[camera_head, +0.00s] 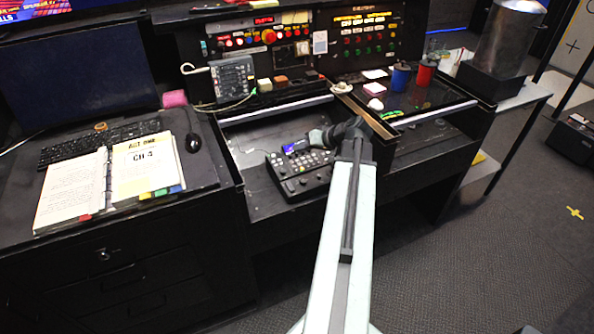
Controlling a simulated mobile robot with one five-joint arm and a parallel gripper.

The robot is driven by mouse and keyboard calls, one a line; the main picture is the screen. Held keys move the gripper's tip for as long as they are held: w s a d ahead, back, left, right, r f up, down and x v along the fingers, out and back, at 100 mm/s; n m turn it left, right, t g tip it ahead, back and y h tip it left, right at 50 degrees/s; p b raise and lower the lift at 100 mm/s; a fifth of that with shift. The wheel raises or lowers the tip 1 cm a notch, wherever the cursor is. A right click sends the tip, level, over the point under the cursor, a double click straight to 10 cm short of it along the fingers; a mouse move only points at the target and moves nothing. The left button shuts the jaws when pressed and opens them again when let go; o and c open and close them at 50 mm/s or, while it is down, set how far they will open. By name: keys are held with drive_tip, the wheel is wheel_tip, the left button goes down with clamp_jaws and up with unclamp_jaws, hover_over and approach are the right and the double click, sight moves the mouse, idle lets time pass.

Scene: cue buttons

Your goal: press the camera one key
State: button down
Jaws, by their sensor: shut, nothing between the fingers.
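A small black control panel (298,185) with rows of light keys and knobs lies on the desk's recessed shelf, in the middle of the head view. Its small lit blue screen (296,147) is at its back edge. The camera one key is too small to tell from the others. My gripper (314,138) is shut and empty. In the picture it is at the panel's back right, beside the blue screen, with its tips pointing left. I cannot tell whether it touches the panel.
An open binder (108,180), a keyboard (98,143) and a mouse (193,143) are on the left desk. A phone-like keypad (233,79) stands behind the shelf. Blue (400,77) and red (425,73) cylinders stand at the right. Bare shelf lies left of the panel.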

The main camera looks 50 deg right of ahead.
drive_tip(key=f+b, duration=0.5)
drive_tip(key=w+f+b, duration=0.1)
drive_tip(key=f+b, duration=0.2)
drive_tip(key=shift+d+f, duration=0.25)
idle(1.6)
drive_tip(key=shift+f+b, duration=0.4)
drive_tip(key=shift+b, duration=0.05)
drive_tip(key=shift+f+b, duration=0.35)
idle(0.4)
drive_tip(key=shift+r, duration=0.15)
drive_tip(key=shift+r+p, duration=0.65)
drive_tip(key=shift+p, duration=0.1)
drive_tip(key=r+p, duration=0.5)
drive_tip(key=shift+s+a, duration=0.1)
drive_tip(key=shift+s, duration=0.25)
